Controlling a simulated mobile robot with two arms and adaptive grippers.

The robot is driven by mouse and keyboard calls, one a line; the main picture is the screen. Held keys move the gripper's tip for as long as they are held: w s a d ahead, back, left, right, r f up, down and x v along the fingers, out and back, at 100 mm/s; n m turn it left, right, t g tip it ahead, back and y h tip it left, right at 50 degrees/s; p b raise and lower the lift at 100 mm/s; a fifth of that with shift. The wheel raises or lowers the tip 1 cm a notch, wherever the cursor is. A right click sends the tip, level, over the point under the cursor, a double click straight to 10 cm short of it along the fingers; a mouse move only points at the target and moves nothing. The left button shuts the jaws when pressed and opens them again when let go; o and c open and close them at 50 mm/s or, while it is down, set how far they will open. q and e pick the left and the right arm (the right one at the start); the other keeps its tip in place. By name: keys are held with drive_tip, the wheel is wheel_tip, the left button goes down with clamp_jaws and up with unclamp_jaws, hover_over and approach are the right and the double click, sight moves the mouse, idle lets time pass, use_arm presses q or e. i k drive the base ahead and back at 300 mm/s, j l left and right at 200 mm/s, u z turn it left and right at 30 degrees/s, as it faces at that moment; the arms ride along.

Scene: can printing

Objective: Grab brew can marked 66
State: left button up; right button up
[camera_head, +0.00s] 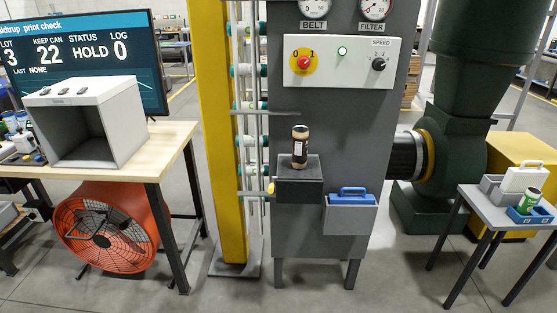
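Neither of my grippers is in view.
A wooden table (160,143) at the left bears a grey open box (120,118) and a screen (95,50) reading "KEEP CAN 22". An orange fan (150,225) stands beneath. Floor in front is clear.

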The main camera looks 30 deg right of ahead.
sight(301, 133)
drive_tip(key=i+j+z, duration=0.1)
drive_tip(key=z, duration=0.3)
drive_tip(key=i+j+z, duration=0.15)
drive_tip(key=z, duration=0.3)
drive_tip(key=i+j+z, duration=0.15)
drive_tip(key=z, duration=0.25)
